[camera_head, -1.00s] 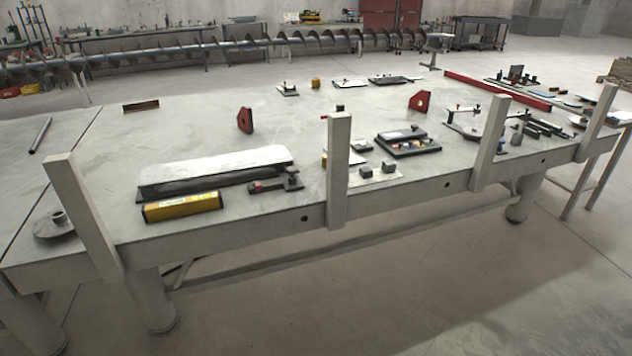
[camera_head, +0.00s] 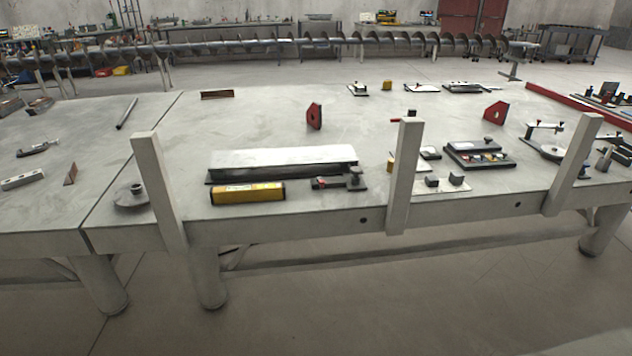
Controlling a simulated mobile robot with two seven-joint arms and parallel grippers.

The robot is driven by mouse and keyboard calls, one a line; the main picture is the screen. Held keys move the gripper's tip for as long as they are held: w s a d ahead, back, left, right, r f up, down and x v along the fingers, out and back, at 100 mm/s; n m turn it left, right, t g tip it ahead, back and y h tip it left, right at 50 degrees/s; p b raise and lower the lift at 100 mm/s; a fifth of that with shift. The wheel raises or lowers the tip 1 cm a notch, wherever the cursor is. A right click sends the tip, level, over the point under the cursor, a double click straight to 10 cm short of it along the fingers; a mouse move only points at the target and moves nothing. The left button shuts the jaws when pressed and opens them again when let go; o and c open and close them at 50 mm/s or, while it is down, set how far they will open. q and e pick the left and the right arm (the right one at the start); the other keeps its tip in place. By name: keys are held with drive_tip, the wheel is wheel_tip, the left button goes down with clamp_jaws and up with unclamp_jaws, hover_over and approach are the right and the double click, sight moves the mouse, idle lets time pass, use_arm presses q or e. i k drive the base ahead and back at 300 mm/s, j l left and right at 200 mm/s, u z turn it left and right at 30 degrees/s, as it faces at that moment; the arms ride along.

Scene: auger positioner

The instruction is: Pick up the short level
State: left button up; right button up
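A short yellow level-like bar (camera_head: 248,194) lies near the front edge of the grey table, just right of the left upright post. It lies roughly parallel to the edge, in front of a long grey metal channel (camera_head: 282,163). A smaller light-grey bar (camera_head: 22,179) lies on the table section at the far left; I cannot tell what it is. Neither of my grippers is in view.
Upright posts stand along the table's front edge, at left (camera_head: 158,192), middle (camera_head: 404,176) and right (camera_head: 572,166). A black-and-red clamp (camera_head: 338,181) lies right of the yellow bar. A round flanged piece (camera_head: 132,196) sits left of it. The table's middle is mostly clear.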

sight(223, 195)
drive_tip(key=z, duration=0.25)
drive_tip(key=j+z, duration=0.85)
drive_tip(key=k+j+z, duration=0.15)
drive_tip(key=j, duration=0.4)
drive_tip(key=j+z, duration=0.15)
drive_tip(key=j, duration=0.4)
